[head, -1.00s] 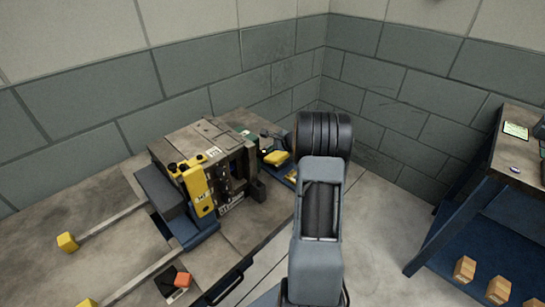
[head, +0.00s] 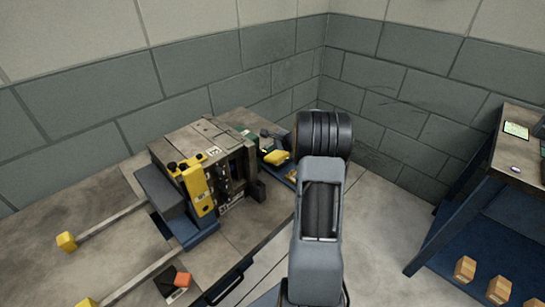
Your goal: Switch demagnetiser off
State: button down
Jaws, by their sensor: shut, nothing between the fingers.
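A small green unit (head: 246,134) sits on the bench behind the mould block, partly hidden by it; it may be the demagnetiser, but I cannot make out its switch. A yellow piece (head: 277,157) lies on the bench near it. My gripper (head: 272,136) shows only as a small dark shape left of my black ribbed wrist, close to the green unit. It is shut with nothing held. I cannot tell whether it touches the unit.
A large steel mould block (head: 212,140) with a yellow strap (head: 197,187) fills the bench middle. Two yellow-tipped bars (head: 110,219) stick out leftward. A blue-framed table (head: 455,220) stands right.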

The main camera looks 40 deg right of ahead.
jog(key=shift+f, duration=0.35)
jog(key=shift+r, duration=0.55)
jog(key=shift+r+p, duration=2.35)
jog(key=shift+r, duration=0.6)
